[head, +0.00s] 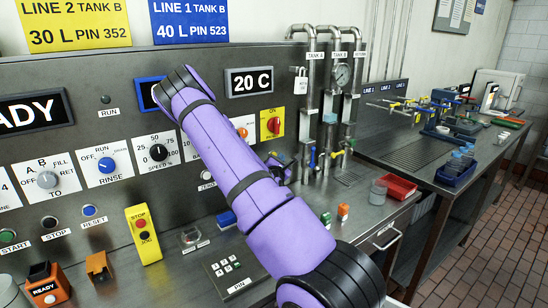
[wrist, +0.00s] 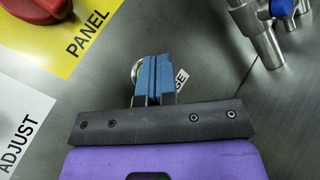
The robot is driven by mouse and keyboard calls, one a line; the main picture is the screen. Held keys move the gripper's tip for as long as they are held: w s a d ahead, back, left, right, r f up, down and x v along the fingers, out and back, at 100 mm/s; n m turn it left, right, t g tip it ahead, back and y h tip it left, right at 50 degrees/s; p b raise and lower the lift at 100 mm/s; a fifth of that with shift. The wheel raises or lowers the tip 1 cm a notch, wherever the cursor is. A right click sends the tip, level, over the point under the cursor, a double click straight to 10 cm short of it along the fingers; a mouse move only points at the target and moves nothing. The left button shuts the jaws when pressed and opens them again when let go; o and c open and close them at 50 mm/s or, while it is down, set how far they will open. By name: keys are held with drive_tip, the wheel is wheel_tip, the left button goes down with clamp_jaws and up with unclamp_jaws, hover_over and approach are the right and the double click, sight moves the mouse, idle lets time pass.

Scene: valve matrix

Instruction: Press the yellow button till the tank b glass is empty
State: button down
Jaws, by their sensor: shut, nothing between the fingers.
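My gripper (wrist: 153,62) shows in the wrist view with its blue fingers shut and nothing between them. The fingertips are over a small metal ring (wrist: 135,72) on the grey panel, beside a label (wrist: 182,78) ending in "SE". What the ring surrounds is hidden by the fingers, and I cannot tell whether they touch it. No yellow button can be made out. In the head view my gripper (head: 284,170) is partly behind my purple arm, near the panel's right end.
A red knob (head: 274,125) on a yellow plate is above my gripper; it also shows in the wrist view (wrist: 35,8). A yellow STOP/JOG box (head: 143,250) stands at left. Metal pipework (wrist: 262,35) is close on the right. A red tray (head: 398,187) lies on the counter.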

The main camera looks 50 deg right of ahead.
drive_tip(key=shift+w, duration=0.15)
drive_tip(key=shift+w+d, duration=0.1)
drive_tip(key=shift+w, duration=0.15)
drive_tip(key=shift+w+d, duration=0.15)
drive_tip(key=shift+w, duration=0.25)
idle(1.0)
drive_tip(key=shift+s, duration=0.15)
drive_tip(key=shift+s+a, duration=0.25)
drive_tip(key=shift+s, duration=0.4)
drive_tip(key=shift+s+a, duration=0.25)
drive_tip(key=shift+s, duration=0.55)
drive_tip(key=shift+s+a, duration=0.3)
drive_tip(key=shift+s, duration=0.5)
drive_tip(key=shift+s+a, duration=0.25)
drive_tip(key=shift+s, duration=0.55)
